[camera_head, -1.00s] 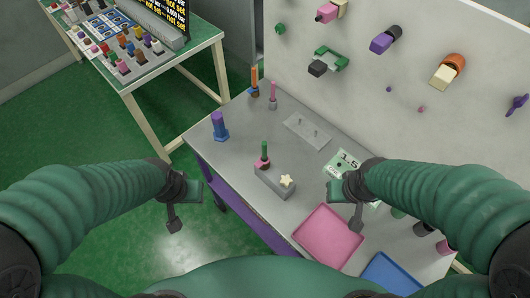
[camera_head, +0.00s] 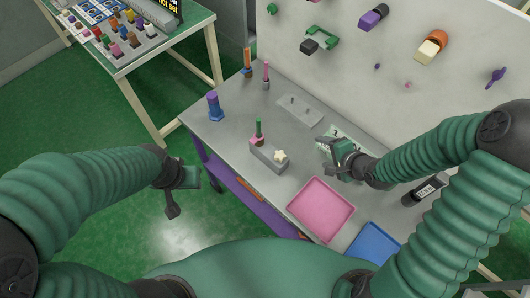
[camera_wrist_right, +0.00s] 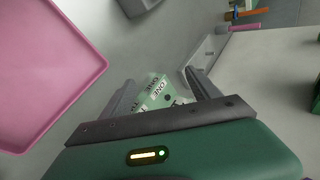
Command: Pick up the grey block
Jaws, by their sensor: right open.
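A long grey block (camera_head: 265,160) lies on the table. A pink piece with a green peg stands at its left end and a cream star at its right end. My right gripper (camera_head: 332,160) is above the table to the right of this block, apart from it. In the right wrist view its two fingers (camera_wrist_right: 160,95) are spread with nothing held between them, over a green and white printed card (camera_wrist_right: 157,92). A grey corner at that view's top edge may be the block. My left gripper (camera_head: 178,192) hangs left of the table; its jaw gap is unclear.
A pink tray (camera_head: 292,208) and a blue tray (camera_head: 373,236) lie at the table's near side. A flat grey plate with pegs (camera_head: 288,108) is behind the block. A blue and purple bolt (camera_head: 214,106) stands at the left. A pegboard (camera_head: 450,100) rises behind.

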